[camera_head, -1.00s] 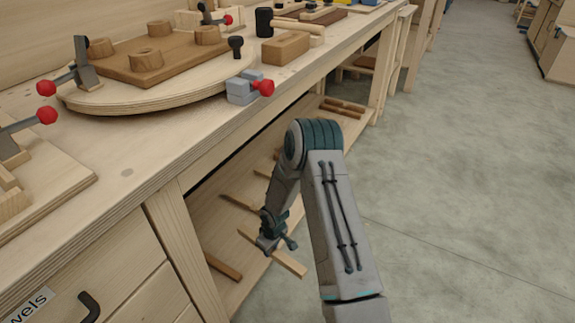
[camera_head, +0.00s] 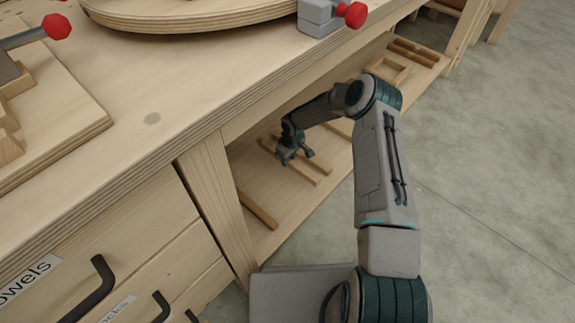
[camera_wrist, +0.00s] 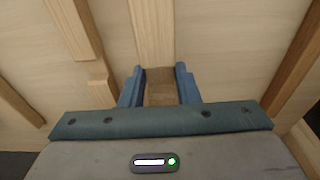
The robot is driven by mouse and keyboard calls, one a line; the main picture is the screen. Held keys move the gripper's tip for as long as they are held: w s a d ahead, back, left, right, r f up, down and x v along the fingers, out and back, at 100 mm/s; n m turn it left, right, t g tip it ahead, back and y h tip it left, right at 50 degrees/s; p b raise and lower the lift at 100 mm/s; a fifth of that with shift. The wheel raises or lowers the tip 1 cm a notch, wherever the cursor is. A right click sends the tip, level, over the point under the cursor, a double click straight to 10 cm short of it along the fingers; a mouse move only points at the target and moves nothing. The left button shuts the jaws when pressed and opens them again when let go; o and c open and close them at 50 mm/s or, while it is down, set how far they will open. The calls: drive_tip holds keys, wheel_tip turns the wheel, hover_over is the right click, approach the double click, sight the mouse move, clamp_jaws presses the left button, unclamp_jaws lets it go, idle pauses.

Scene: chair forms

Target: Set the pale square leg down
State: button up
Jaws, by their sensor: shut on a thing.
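The pale square leg (camera_wrist: 153,35) is a light wooden bar. In the wrist view it runs from between my fingers toward the top of the picture, and its part between the jaws looks darker. My gripper (camera_head: 294,157) is shut on it, low over the bench's lower shelf (camera_head: 285,219); the fingers also show in the wrist view (camera_wrist: 159,77). In the head view two pale bars cross near the gripper, roughly parallel and close together. The leg is at or just above the shelf board; I cannot tell whether it touches. My fingers hide part of it.
A browner bar (camera_head: 257,210) lies on the shelf nearer the bench's upright (camera_head: 212,190). Other bars lie either side of the held leg in the wrist view, at left (camera_wrist: 74,38) and right (camera_wrist: 297,62). A wooden frame (camera_head: 388,72) lies farther along. The bench top overhangs the shelf.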

sight(285, 170)
drive_tip(key=shift+w+a+f, duration=0.35)
drive_tip(key=shift+a+f, duration=0.15)
drive_tip(key=shift+a, duration=0.05)
drive_tip(key=shift+f+b, duration=1.1)
drive_tip(key=shift+f, duration=0.8)
drive_tip(key=shift+f, duration=0.15)
drive_tip(key=o, duration=1.1)
drive_tip(key=r+p, duration=0.1)
drive_tip(key=r, duration=0.2)
drive_tip(key=r+p, duration=0.2)
drive_tip(key=r, duration=0.2)
drive_tip(key=s+d+r+p, duration=0.1)
drive_tip(key=r+p, duration=0.1)
drive_tip(key=r, duration=0.2)
drive_tip(key=shift+r, duration=0.6)
